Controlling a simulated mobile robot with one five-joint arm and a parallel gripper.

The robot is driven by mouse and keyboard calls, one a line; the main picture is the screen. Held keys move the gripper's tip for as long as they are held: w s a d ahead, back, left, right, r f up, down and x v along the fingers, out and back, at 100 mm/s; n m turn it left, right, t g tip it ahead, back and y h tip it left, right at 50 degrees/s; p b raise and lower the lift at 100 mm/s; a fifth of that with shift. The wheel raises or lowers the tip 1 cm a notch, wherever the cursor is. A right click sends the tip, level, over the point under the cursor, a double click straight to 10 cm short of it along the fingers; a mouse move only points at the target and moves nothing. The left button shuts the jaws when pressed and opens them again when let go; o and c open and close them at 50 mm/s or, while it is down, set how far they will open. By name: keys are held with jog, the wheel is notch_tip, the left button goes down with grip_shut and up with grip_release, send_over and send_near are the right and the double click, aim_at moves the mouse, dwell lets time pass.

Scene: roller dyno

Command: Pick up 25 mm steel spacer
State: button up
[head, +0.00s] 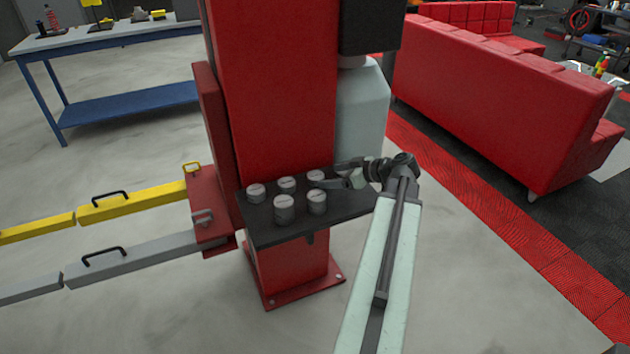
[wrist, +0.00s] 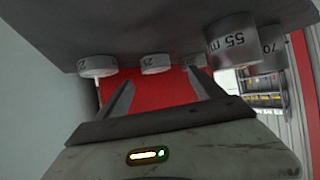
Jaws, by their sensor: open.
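Several round steel spacers stand on a dark shelf (head: 345,208) fixed to a red column. In the head view, my gripper (head: 331,174) reaches in from the right at the shelf, open, close to the right back spacer (head: 315,177). In the wrist view, the scene is upside down and the open fingers (wrist: 161,80) have a short spacer (wrist: 155,64) in line between their tips. Its label is too small to read surely. Another short spacer (wrist: 97,67) shows left of the fingers. I cannot tell for certain which is the 25 mm one.
A spacer marked 55 (wrist: 231,40) and one marked 70 (wrist: 270,50) stand to the right in the wrist view. The red column (head: 270,90) rises behind the shelf. Yellow (head: 130,204) and grey arms (head: 140,256) extend left. A red sofa (head: 490,95) stands right.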

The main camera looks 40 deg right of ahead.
aim_at(319, 177)
jog(key=b+x, duration=0.1)
jog(key=x, duration=0.1)
jog(key=b+x, duration=0.1)
jog(key=x, duration=0.1)
jog(key=b+x, duration=0.1)
jog(key=x, duration=0.1)
jog(key=shift+w+d+f, duration=0.3)
jog(key=shift+d, duration=0.05)
jog(key=shift+r, duration=0.1)
jog(key=c, duration=1.7)
notch_tip(319, 177, up, 10)
jog(key=p, duration=1)
jog(key=shift+r, duration=0.15)
grip_shut()
